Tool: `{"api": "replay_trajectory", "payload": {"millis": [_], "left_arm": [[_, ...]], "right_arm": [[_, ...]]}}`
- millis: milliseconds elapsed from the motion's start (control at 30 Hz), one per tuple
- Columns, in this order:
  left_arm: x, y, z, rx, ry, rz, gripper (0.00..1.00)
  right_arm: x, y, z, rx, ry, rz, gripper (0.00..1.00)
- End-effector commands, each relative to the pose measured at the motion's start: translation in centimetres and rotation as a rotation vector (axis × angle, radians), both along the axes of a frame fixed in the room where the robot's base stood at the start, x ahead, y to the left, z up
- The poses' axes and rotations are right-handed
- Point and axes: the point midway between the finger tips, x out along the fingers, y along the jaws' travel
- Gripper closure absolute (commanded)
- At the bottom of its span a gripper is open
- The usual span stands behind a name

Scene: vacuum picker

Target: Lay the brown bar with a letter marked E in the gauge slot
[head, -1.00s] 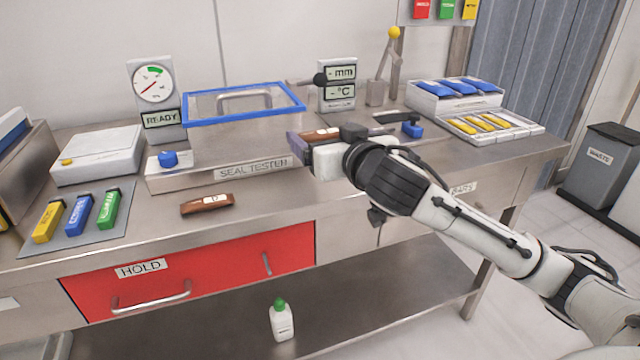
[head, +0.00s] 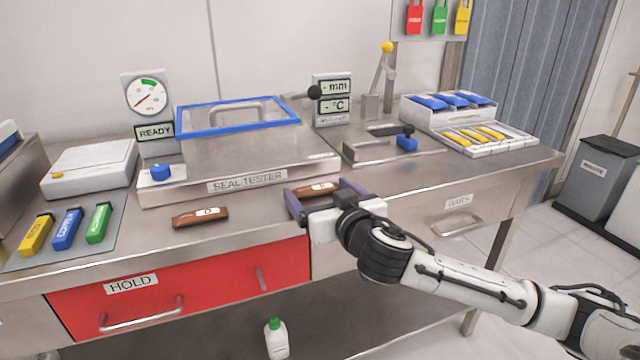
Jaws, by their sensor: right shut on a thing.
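My right gripper (head: 325,198) has its jaws shut on a brown bar (head: 318,188), one jaw at each end. The bar is over the front of the bench, right of the seal tester; I cannot tell whether it touches the top. Its letter is too small to read. A second brown bar (head: 200,216) lies on the bench above the red drawer, its letter not clear now. The gauge (head: 378,152) stands behind and right of my gripper: a metal plate with a dark strip and a blue block (head: 407,142). My left gripper is out of view.
The seal tester (head: 165,193) with its blue-rimmed lid stands behind the bars. A mm/°C display (head: 332,98) and a yellow-knobbed lever (head: 387,47) are behind the gauge. A tray with yellow bars (head: 535,150) is at right. Bench between gripper and gauge looks clear.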

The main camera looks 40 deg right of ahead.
Motion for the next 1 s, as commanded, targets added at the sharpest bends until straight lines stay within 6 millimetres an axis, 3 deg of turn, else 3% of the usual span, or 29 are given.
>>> {"api": "replay_trajectory", "payload": {"millis": [333, 367, 433, 800, 1000], "left_arm": [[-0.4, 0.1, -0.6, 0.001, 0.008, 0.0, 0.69], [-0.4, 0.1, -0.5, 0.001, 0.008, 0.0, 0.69], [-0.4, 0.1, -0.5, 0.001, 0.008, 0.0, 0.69], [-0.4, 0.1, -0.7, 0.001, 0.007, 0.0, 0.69], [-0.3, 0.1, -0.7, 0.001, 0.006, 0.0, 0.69]], "right_arm": [[0.0, 0.0, -0.5, 0.002, 0.0, 0.0, 0.36], [0.0, 0.0, -0.3, 0.002, 0.0, 0.0, 0.11], [0.0, 0.0, -0.3, 0.001, 0.0, 0.0, 0.0], [0.0, -0.1, -0.3, -0.003, -0.001, -0.001, 0.0], [-3.5, 0.7, -0.3, 0.003, 0.004, 0.002, 0.0]]}}
